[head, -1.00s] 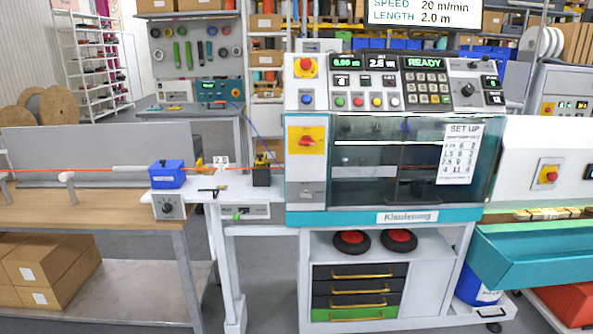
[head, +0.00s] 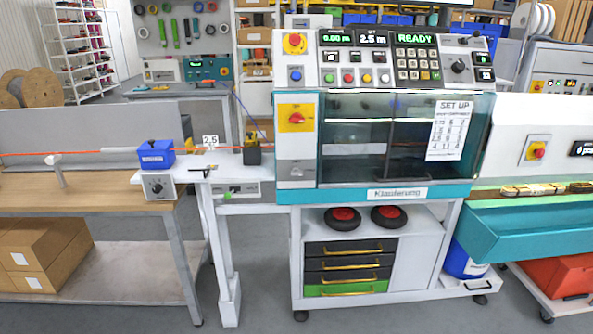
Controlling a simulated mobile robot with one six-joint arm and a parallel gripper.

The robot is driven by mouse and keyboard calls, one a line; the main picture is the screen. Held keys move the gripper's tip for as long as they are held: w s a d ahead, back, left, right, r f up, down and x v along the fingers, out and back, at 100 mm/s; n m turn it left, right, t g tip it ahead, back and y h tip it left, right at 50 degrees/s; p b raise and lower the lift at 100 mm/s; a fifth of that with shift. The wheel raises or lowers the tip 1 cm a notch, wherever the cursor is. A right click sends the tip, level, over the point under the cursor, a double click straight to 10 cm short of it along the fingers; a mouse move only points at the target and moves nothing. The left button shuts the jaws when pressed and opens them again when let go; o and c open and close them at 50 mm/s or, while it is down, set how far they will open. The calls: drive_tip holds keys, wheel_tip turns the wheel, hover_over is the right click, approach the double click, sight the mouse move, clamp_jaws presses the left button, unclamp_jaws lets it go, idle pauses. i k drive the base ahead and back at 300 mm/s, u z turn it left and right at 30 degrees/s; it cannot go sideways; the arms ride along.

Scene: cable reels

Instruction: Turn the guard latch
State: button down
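The machine has a clear guard door (head: 400,138) over its work chamber, and the door looks closed. No label tells me which of these is the guard latch. My gripper is not in view.
Above the column is a red knob on yellow (head: 294,43) and a panel reading READY (head: 416,39). At left, a bench (head: 100,208) carries a blue block (head: 156,154) with a red cable running through. A teal trough (head: 530,228) stands at right. Grey floor lies open in front.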

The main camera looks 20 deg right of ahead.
sight(295, 170)
drive_tip(key=k, duration=1.35)
drive_tip(key=u, duration=0.75)
drive_tip(key=i, duration=2.3)
drive_tip(key=z, duration=0.7)
